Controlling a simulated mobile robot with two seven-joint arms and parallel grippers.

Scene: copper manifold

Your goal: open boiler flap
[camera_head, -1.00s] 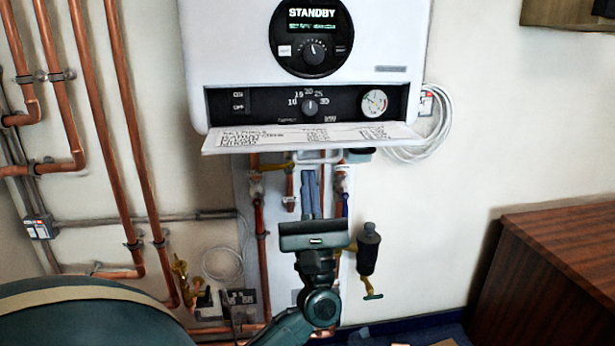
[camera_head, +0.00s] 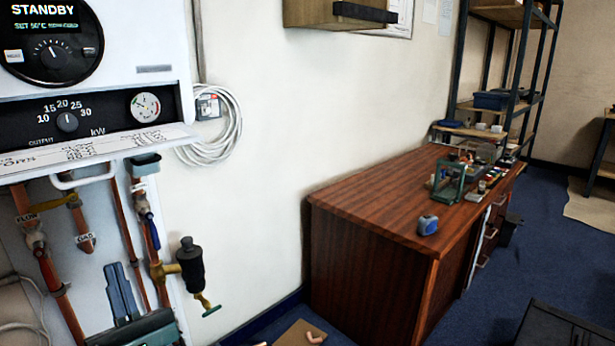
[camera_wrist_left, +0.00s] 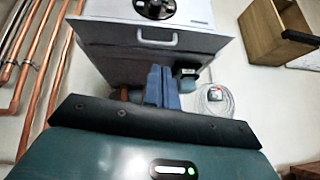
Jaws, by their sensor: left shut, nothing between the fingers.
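The white boiler (camera_head: 135,45) hangs on the wall at the left in the head view. Its flap (camera_head: 90,150) is folded down and out, showing its printed inner side; the dial and gauge above it are uncovered. The flap's pale handle (camera_head: 85,179) is below its front edge; the handle also shows in the left wrist view (camera_wrist_left: 157,38). My left gripper (camera_head: 121,290) is below the flap, in front of the pipes, its blue fingers shut and empty, apart from the handle. In the left wrist view, the fingers (camera_wrist_left: 162,86) point up toward the flap. My right gripper is not in view.
Copper pipes (camera_head: 130,235) and a black valve body (camera_head: 190,265) are under the boiler. A coiled white cable (camera_head: 228,125) hangs right of it. A wooden desk (camera_head: 375,215) with small items stands at the right. A wall cabinet (camera_head: 310,12) is above. Blue floor is open beyond the desk.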

